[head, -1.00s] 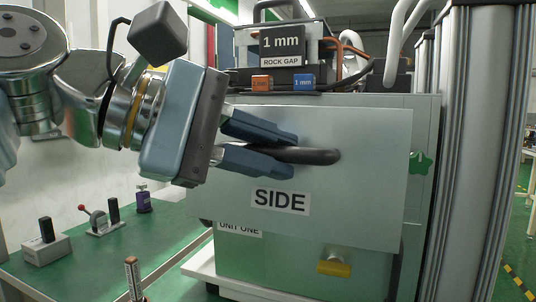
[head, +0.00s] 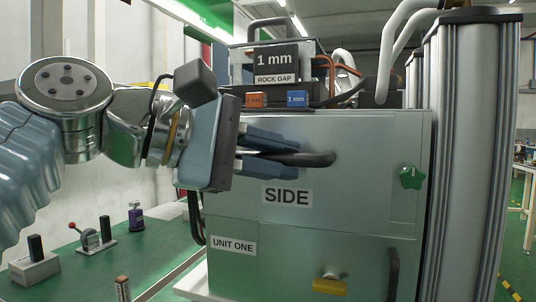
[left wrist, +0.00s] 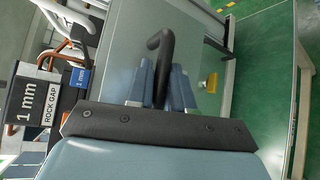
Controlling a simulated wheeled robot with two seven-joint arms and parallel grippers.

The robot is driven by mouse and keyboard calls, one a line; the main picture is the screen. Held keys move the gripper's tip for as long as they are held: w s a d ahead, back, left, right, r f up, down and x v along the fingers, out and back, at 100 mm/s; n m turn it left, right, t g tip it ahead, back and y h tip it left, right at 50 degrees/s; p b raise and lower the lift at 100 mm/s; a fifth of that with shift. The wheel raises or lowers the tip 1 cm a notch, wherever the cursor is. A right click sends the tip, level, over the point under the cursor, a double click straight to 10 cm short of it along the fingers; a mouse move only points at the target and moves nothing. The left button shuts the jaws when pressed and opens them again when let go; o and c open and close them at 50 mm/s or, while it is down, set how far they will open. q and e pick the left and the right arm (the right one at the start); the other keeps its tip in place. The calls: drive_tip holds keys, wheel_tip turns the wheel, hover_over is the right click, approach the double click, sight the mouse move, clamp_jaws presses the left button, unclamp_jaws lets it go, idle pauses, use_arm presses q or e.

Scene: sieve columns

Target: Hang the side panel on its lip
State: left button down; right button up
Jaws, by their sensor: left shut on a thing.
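The grey side panel (head: 355,195), labelled SIDE, stands nearly upright against the front of the UNIT ONE machine (head: 300,258). It looks level and close to flush, its lower edge just above the UNIT ONE label (head: 233,245). Whether it sits on the lip cannot be told; the lip is not distinguishable. My left gripper (head: 294,150) comes in from the left, shut on the panel's black handle (head: 320,159). The left wrist view shows the blue fingers on either side of this handle (left wrist: 163,45). My right gripper is not in view.
A green knob (head: 411,177) sits at the panel's right side. A yellow-handled latch (head: 329,286) is below. A ROCK GAP box (head: 277,62) and small blocks stand on top. A metal column (head: 465,150) rises at right. The green bench (head: 75,285) holds small fixtures.

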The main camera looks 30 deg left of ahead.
use_arm(q)
drive_tip(key=w+a+p, duration=0.2)
drive_tip(key=w, duration=0.6)
drive_tip(key=shift+p, duration=0.3)
idle(0.6)
drive_tip(key=shift+r, duration=0.2)
drive_tip(key=shift+w+f, duration=0.1)
drive_tip(key=shift+f, duration=0.05)
idle(0.4)
drive_tip(key=shift+f+b, duration=0.4)
drive_tip(key=shift+f, duration=0.3)
drive_tip(key=c, duration=0.9)
unclamp_jaws()
